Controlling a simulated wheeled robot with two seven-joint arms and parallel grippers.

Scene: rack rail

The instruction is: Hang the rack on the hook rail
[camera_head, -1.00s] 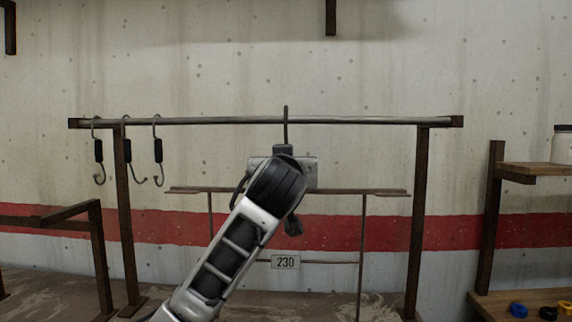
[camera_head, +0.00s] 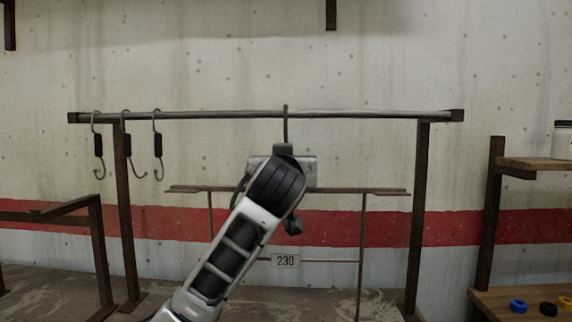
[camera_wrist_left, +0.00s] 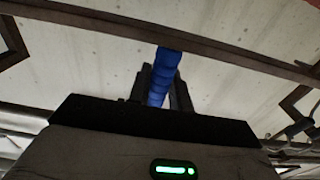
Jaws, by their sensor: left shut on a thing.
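The hook rail (camera_head: 350,116) is a grey bar on two brown posts. The rack (camera_head: 385,191) is a thin brown frame with a top bar, two uprights and a lower bar with a "230" tag (camera_head: 285,261). A dark hook stem (camera_head: 285,125) above it crosses the rail in the picture, its tip a little above the bar. I cannot tell whether it touches the rail. My left gripper (camera_wrist_left: 162,85) is shut on a blue grip (camera_wrist_left: 164,72), apparently part of the rack. In the head view my wrist hides the grip. My right gripper is not in view.
Several loose S-hooks (camera_head: 126,146) with black sleeves hang at the rail's left end. A brown stand (camera_head: 98,250) is at the left. At the right is a shelf (camera_head: 530,164) with a jar (camera_head: 562,140); coloured rings (camera_head: 518,306) lie below. The rail's right half is clear.

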